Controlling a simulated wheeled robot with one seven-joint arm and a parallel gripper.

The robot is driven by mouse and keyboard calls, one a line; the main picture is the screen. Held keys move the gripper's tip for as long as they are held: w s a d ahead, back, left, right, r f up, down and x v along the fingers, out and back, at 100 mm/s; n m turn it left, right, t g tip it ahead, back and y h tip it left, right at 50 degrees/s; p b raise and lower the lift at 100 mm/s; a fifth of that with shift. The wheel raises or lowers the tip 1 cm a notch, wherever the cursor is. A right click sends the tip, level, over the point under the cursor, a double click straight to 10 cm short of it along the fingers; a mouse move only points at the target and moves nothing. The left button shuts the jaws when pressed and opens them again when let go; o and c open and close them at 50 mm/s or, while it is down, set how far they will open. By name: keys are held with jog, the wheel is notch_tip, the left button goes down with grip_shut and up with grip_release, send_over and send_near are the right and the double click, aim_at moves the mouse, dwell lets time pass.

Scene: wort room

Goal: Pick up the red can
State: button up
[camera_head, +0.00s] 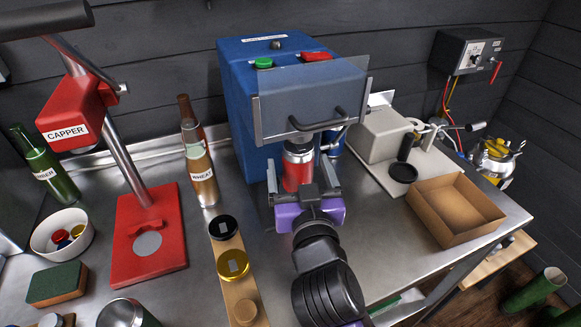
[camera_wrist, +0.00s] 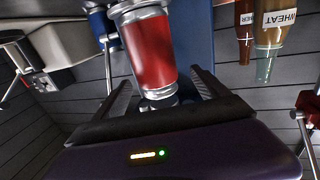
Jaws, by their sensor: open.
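The red can (camera_head: 297,172) stands upright in the blue can machine (camera_head: 241,103), under its raised clear guard. It has a silver top. In the wrist view the red can (camera_wrist: 152,52) appears between and just beyond the two fingers. My gripper (camera_head: 303,178) is open, with one finger on each side of the can in the head view. My gripper (camera_wrist: 169,92) shows no clear contact with the can in the wrist view. The can's lower part is partly hidden by my gripper in the head view.
Brown bottles (camera_head: 202,175) stand left of the machine, near a wooden strip (camera_head: 238,290) with lids. A red capper (camera_head: 150,235) is further left. A cardboard box (camera_head: 455,208) and a grey machine (camera_head: 385,135) stand right. The guard (camera_head: 312,100) hangs above my gripper.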

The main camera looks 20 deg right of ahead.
jog(key=p+x, duration=0.1)
jog(key=x, duration=0.5)
jog(key=shift+w+d+p, duration=0.3)
jog(key=shift+w+p, duration=0.05)
jog(key=shift+c, duration=0.2)
grip_shut()
